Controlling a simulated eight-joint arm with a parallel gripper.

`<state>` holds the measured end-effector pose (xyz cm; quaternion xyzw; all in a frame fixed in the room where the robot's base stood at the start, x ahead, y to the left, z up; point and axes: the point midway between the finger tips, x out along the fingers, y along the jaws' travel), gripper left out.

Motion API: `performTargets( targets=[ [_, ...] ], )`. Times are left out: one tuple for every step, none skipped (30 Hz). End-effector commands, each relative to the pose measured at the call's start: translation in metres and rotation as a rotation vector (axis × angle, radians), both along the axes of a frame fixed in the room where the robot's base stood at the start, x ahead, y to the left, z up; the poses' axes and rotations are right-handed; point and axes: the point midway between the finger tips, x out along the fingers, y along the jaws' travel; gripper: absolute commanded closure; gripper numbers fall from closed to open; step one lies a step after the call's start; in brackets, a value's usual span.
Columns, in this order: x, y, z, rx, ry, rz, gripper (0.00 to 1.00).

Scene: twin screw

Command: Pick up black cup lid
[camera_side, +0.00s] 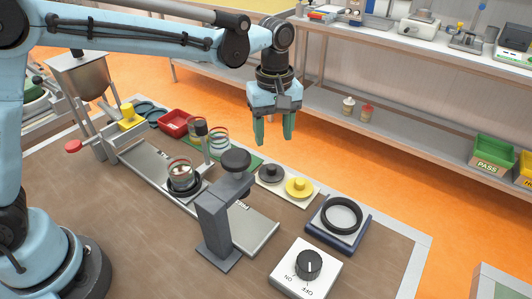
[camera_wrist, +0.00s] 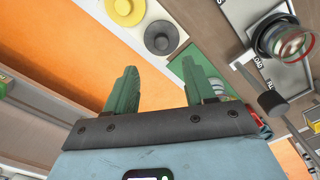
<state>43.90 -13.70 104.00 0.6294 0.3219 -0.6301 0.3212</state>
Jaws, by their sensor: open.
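The black cup lid (camera_side: 271,174) is a dark disc with a raised knob, lying on a pale tray beside a yellow lid (camera_side: 299,188). In the wrist view the black lid (camera_wrist: 161,38) shows at the top middle, beyond my fingertips, with the yellow lid (camera_wrist: 125,10) to its left. My gripper (camera_side: 274,132) is open and empty, fingers pointing down, in the air above the lid area. Its green fingers also show in the wrist view (camera_wrist: 160,75), apart, with nothing between them.
A glass cup in a black holder (camera_side: 182,184) sits on the metal slide. A grey press post (camera_side: 217,225) stands close by in front of the lids. A black ring sits in a blue stand (camera_side: 330,237) to the right. A knob box (camera_side: 305,270) is in front.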

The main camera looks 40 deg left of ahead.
Motion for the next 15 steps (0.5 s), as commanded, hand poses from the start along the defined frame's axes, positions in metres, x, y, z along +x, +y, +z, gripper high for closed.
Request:
performTargets(
  targets=[
    [0.0, 0.0, -0.009, 0.0, 0.0, 0.0, 0.46],
    [0.0, 0.0, -0.013, -0.001, -0.001, 0.0, 0.46],
    [0.0, 0.0, -0.019, -0.001, -0.001, 0.0, 0.46],
    [0.0, 0.0, -0.022, -0.001, -0.001, 0.0, 0.46],
    [0.0, 0.0, -0.025, -0.001, -0.001, -0.001, 0.46],
    [0.0, 0.0, -0.028, -0.001, -0.001, -0.001, 0.46],
    [0.0, 0.0, -0.03, -0.001, -0.001, -0.001, 0.46],
    [0.0, 0.0, -0.032, -0.001, -0.001, -0.001, 0.46],
    [0.0, 0.0, -0.033, -0.001, -0.001, -0.001, 0.46],
    [0.0, 0.0, -0.034, -0.001, -0.001, -0.001, 0.46],
    [0.0, 0.001, -0.036, -0.001, -0.001, -0.001, 0.46],
    [-0.001, 0.001, -0.04, -0.001, -0.001, -0.001, 0.46],
    [-0.001, 0.001, -0.043, -0.001, -0.001, -0.001, 0.46],
    [-0.001, 0.001, -0.047, -0.001, -0.001, -0.001, 0.46],
    [-0.002, 0.002, -0.052, -0.001, -0.001, -0.001, 0.46]
  ],
)
